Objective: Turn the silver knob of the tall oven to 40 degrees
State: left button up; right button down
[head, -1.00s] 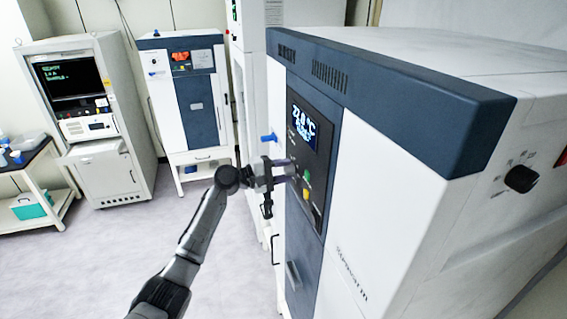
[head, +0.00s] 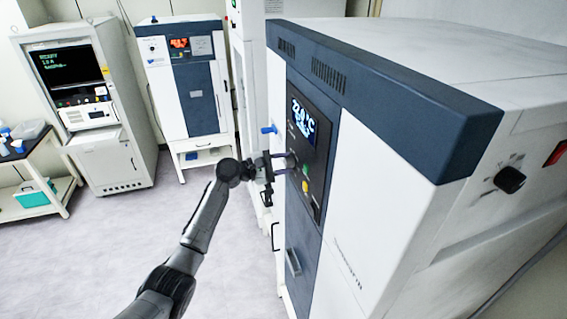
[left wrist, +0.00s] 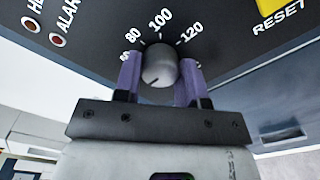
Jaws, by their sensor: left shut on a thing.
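The tall oven (head: 352,185) is the large white and dark blue cabinet on the right in the head view, with a lit temperature display (head: 303,122) on its dark panel. In the left wrist view its silver knob (left wrist: 160,62) sits between the two purple fingers of my left gripper (left wrist: 160,78), which is shut on it. Scale numbers 80, 100 and 120 show above the knob, and a dark mark shows at its lower left. In the head view my left gripper (head: 287,163) reaches the panel below the display and mostly hides the knob. My right gripper is not in view.
A yellow RESET button (left wrist: 280,12) is at the upper right of the wrist view. A blue handle (head: 268,130) juts out left of the oven. Open floor (head: 110,255) lies to the left.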

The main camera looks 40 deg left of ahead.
pick_arm(q)
jog(key=o, duration=0.9)
jog(key=shift+s+a+f, duration=0.1)
jog(key=shift+s+a, duration=0.1)
jog(key=shift+s, duration=0.05)
jog(key=shift+b+v, duration=2.55)
jog(key=shift+v, duration=4.05)
